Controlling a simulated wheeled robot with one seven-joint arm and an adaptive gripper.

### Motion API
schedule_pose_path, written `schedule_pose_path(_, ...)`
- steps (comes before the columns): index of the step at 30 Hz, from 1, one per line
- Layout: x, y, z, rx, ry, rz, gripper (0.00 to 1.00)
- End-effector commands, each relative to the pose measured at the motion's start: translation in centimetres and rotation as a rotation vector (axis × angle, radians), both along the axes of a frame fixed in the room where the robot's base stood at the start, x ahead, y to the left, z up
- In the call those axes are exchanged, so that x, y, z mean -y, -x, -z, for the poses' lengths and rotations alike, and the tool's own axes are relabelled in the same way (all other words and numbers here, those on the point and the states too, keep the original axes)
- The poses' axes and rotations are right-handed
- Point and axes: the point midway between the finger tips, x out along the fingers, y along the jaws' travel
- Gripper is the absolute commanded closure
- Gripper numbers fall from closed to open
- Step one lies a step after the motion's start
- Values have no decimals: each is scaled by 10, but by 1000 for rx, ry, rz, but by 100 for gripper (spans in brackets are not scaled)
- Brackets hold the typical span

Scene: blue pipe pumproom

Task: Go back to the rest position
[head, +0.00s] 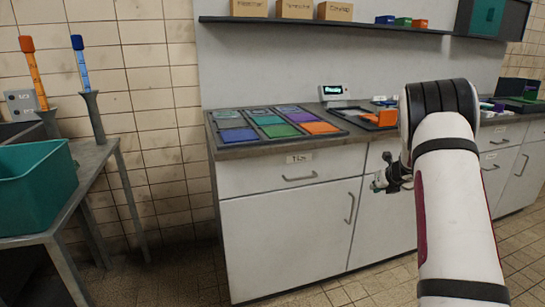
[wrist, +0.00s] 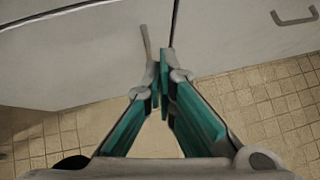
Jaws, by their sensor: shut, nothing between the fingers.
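My gripper (wrist: 160,75) is shut and empty, its two teal-sided fingers meeting in the wrist view. It points toward the white cabinet doors (wrist: 80,50) and the tiled floor below. In the head view my gripper (head: 380,183) shows small and partly hidden behind my white arm, in front of the cabinet front below the counter. A gap between gripper and doors cannot be judged exactly.
A counter (head: 225,152) carries a tray of coloured tiles (head: 279,129) and a small display (head: 334,92). A shelf (head: 350,27) with boxes hangs above. At left a metal table (head: 95,158) holds a teal bin (head: 35,190). Floor between them is clear.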

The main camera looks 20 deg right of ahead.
Motion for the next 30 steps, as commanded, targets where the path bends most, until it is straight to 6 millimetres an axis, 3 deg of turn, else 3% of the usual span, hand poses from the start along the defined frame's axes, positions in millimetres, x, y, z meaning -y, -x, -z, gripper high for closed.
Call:
schedule_pose_path(5, -3, -3, -20, 34, -19, 61, 100)
schedule_pose_path(10, -18, 0, -92, 162, -124, 320, 100)
schedule_pose_path(14, -39, 21, -149, 282, -268, 584, 100)
schedule_pose_path(18, -70, 58, -193, 387, -447, 855, 100)
schedule_pose_path(21, -97, 92, -215, 445, -583, 1042, 100)
schedule_pose_path(25, -137, 144, -230, 490, -762, 1282, 100)
schedule_pose_path(30, -198, 220, -231, 497, -979, 1594, 100)
